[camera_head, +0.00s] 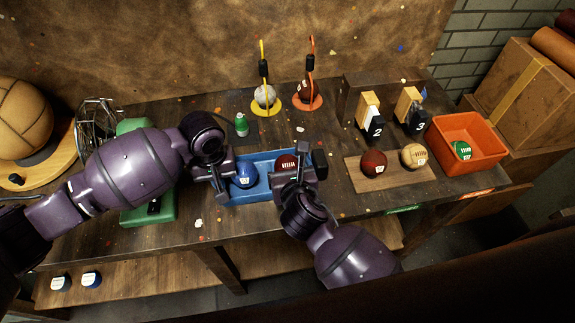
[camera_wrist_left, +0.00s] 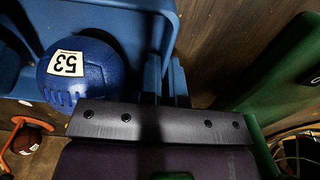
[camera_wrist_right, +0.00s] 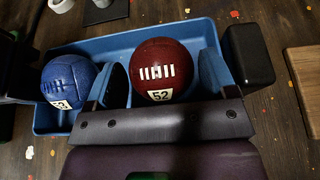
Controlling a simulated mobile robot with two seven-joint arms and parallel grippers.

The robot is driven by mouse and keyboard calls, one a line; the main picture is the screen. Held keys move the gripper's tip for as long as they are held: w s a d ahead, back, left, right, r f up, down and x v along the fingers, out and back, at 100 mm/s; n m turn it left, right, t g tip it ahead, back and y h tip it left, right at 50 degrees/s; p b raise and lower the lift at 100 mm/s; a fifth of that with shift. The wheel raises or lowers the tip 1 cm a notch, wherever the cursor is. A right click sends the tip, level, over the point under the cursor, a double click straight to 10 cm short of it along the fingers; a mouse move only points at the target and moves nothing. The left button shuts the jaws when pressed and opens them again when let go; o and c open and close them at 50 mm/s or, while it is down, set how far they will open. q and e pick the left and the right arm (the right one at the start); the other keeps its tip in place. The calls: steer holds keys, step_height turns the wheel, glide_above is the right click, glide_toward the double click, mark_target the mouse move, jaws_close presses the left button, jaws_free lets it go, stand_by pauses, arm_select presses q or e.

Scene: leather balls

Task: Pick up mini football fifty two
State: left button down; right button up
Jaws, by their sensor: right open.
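Mini football fifty two is a dark red ball with white laces and a "52" label (camera_wrist_right: 158,72). It lies in the right part of the blue tray (camera_wrist_right: 95,45); in the head view the ball (camera_head: 286,162) is partly hidden by my right gripper. My right gripper (camera_wrist_right: 165,80) is open, with one finger on each side of the ball; contact is not clear. My left gripper (camera_wrist_left: 165,75) is at the tray's left end, its fingers close together by the tray wall (camera_wrist_left: 162,20). I cannot tell whether they clamp it.
Blue ball 53 (camera_wrist_right: 70,82) lies left of ball 52 in the tray. A wooden board (camera_head: 395,178) with two balls and an orange bin (camera_head: 440,135) stand to the right. A green case (camera_head: 150,205) is left of the tray. Yellow and orange stands (camera_head: 262,75) are behind.

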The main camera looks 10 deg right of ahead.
mark_target(288, 162)
steer(key=shift+w+f, duration=0.15)
steer(key=shift+w, duration=0.2)
steer(key=c, duration=0.7)
step_height(288, 162, up, 10)
steer(key=shift+r, duration=0.1)
arm_select(q)
steer(key=c, duration=1.2)
jaws_free()
steer(key=shift+c, duration=0.2)
